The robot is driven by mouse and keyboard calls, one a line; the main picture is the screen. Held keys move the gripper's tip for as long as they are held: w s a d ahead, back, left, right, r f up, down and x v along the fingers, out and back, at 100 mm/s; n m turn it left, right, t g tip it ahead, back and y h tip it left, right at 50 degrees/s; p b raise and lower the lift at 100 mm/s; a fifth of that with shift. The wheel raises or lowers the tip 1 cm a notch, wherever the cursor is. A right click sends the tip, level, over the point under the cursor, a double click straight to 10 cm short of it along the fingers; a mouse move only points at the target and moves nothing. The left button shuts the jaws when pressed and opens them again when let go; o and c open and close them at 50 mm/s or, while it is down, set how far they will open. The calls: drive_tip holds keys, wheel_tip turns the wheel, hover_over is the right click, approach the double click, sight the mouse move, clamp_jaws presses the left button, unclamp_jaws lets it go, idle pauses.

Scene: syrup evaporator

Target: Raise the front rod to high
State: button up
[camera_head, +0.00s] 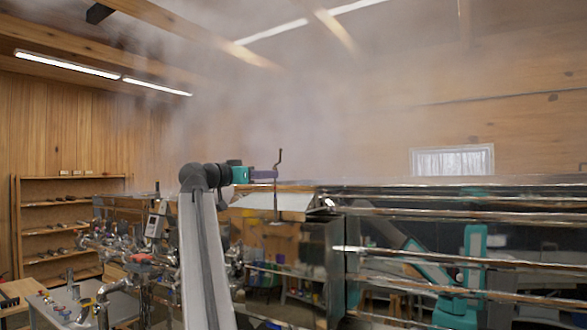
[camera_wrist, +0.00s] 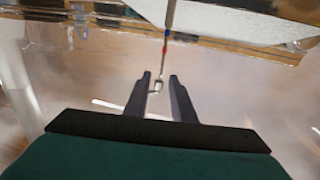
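A thin upright metal rod (camera_head: 276,196) with a bent, crank-like top stands at the evaporator's near edge. In the wrist view the rod (camera_wrist: 169,15) carries a red and a blue mark, and its hooked end (camera_wrist: 157,85) appears between the fingers. I see no second rod, and cannot tell its height setting. My gripper (camera_head: 268,174) reaches the rod from the left, its dark fingertips at the rod below the bend. In the wrist view my gripper (camera_wrist: 159,75) is open, with gaps beside the hooked end; contact is not clear.
The shiny metal evaporator (camera_head: 460,211) fills the right side, with rails along its front. A sloped pale metal panel (camera_head: 262,201) lies just below the gripper. Pipes and valves (camera_head: 100,245) crowd the left. Steam blurs the room above. Wooden shelves (camera_head: 50,225) stand far left.

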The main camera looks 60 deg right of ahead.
drive_tip(key=p+x, duration=0.2)
drive_tip(key=x, duration=0.5)
drive_tip(key=shift+d, duration=0.4)
drive_tip(key=shift+s, duration=0.1)
drive_tip(key=shift+c, duration=0.3)
clamp_jaws()
